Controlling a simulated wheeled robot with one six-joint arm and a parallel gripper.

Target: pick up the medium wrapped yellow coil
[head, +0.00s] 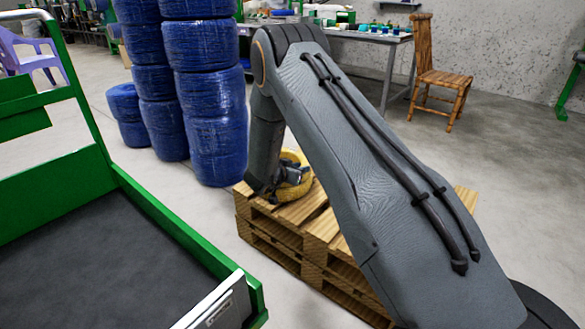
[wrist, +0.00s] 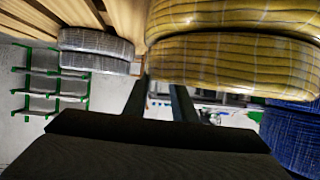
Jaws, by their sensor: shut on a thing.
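The wrapped yellow coil (head: 294,192) is at the wooden pallets in the head view, partly hidden behind my arm. My gripper (head: 291,175) is at the coil and shut on it. In the wrist view the yellow coil (wrist: 235,62) fills the upper right, with thin dark lines under its shiny wrap and a dark groove between two rounded bands. My gripper's two dark fingers (wrist: 160,92) reach up to its lower left edge. The exact contact at the fingertips is hidden. I cannot tell whether the coil touches the pallet.
Stacked wooden pallets (head: 270,235) stand under the coil. Tall stacks of blue wrapped coils (head: 212,95) are close behind to the left. A green-framed cart (head: 150,205) is at the left. Grey wrapped coils (wrist: 95,50) show in the wrist view. A wooden chair (head: 443,75) and workbench are behind.

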